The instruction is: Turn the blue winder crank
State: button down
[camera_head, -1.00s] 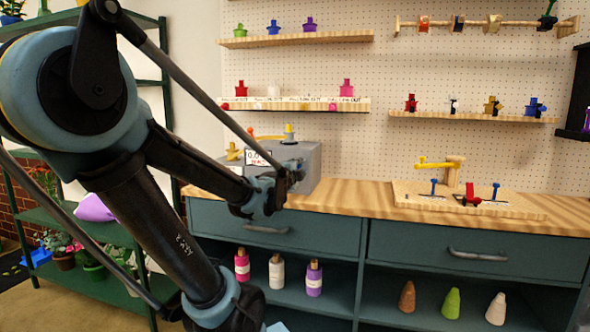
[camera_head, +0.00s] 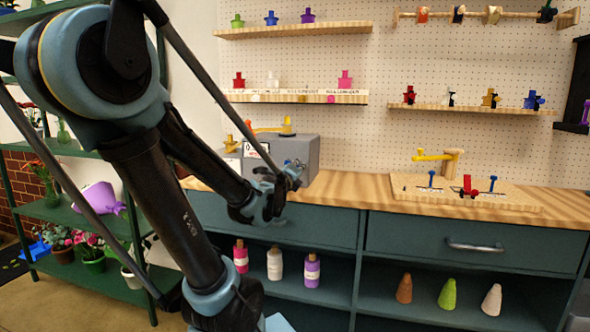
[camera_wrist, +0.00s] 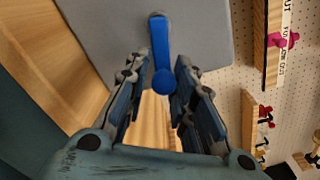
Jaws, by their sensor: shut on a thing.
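The blue winder crank (camera_wrist: 161,50) shows in the wrist view as a blue lever with a round knob at its lower end. It is mounted on the face of a grey box (camera_wrist: 100,30). My gripper (camera_wrist: 160,68) has one finger on each side of the crank near its knob and is shut on it. In the head view the grey box (camera_head: 306,152) stands on the left part of the wooden counter, and my gripper (camera_head: 286,180) is at its right front. There my gripper and arm mostly hide the crank and part of the box's sign.
A wooden board (camera_head: 465,203) with a yellow lever and small red and blue parts lies on the counter (camera_head: 350,190) to the right. Bottles and cones stand on shelves below. A pegboard with small shelves is behind. A green plant rack (camera_head: 60,213) stands left.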

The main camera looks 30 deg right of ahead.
jog(key=shift+w+f+m, duration=0.1)
jog(key=shift+f+m, duration=0.25)
jog(key=shift+m, duration=0.65)
jog(key=c, duration=1.5)
grip_release()
jog(key=shift+o, duration=0.2)
jog(key=shift+a, duration=0.15)
jog(key=v, duration=1.1)
jog(key=shift+s+a, duration=0.2)
jog(key=shift+a, duration=0.1)
